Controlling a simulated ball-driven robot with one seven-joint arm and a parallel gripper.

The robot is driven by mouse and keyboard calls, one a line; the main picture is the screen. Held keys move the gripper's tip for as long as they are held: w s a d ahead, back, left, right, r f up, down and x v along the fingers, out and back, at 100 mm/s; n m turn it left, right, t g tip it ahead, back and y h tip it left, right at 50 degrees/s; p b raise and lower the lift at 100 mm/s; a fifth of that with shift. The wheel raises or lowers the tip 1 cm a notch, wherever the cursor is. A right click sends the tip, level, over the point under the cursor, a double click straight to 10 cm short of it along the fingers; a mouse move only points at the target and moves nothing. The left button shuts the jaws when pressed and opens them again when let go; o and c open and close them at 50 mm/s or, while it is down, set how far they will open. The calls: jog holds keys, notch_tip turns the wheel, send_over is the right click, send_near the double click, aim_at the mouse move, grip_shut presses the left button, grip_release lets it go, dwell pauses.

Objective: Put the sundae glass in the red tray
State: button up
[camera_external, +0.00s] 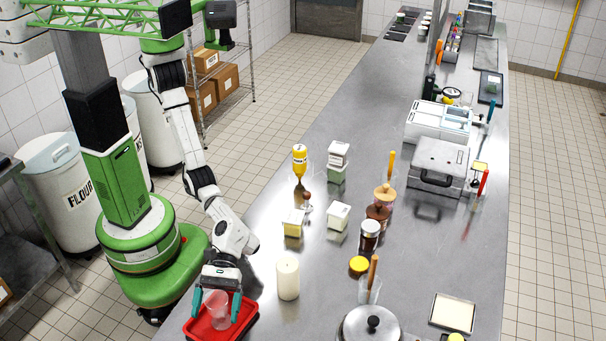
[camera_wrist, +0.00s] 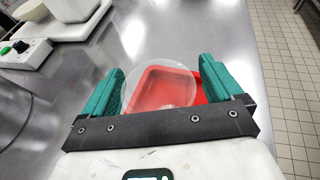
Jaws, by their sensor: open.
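The sundae glass (camera_external: 217,309) is clear and appears to stand upright inside the red tray (camera_external: 249,318) at the near left edge of the counter. My gripper (camera_external: 217,303) is open, with one teal finger on each side of the glass. In the wrist view the glass's round rim (camera_wrist: 184,68) lies between my open fingers (camera_wrist: 160,88), over the red tray (camera_wrist: 205,94). Whether either finger touches the glass, I cannot tell. My palm bar hides its lower part in the wrist view.
A cream candle-like cylinder (camera_external: 288,279) stands just right of the tray. A lidded pot (camera_external: 370,328), jars (camera_external: 369,235) and bottles (camera_external: 300,160) stand farther right and back. The middle of the steel counter (camera_external: 320,255) has bare patches. The counter edge is close to the tray's left.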

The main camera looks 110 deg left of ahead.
jog(key=shift+r, duration=0.1)
jog(key=shift+a+r, duration=0.1)
jog(key=shift+a, duration=0.1)
jog(key=v, duration=1.1)
jog(key=shift+s+a+p, duration=0.2)
jog(key=shift+a+p, duration=0.1)
jog(key=shift+p, duration=0.1)
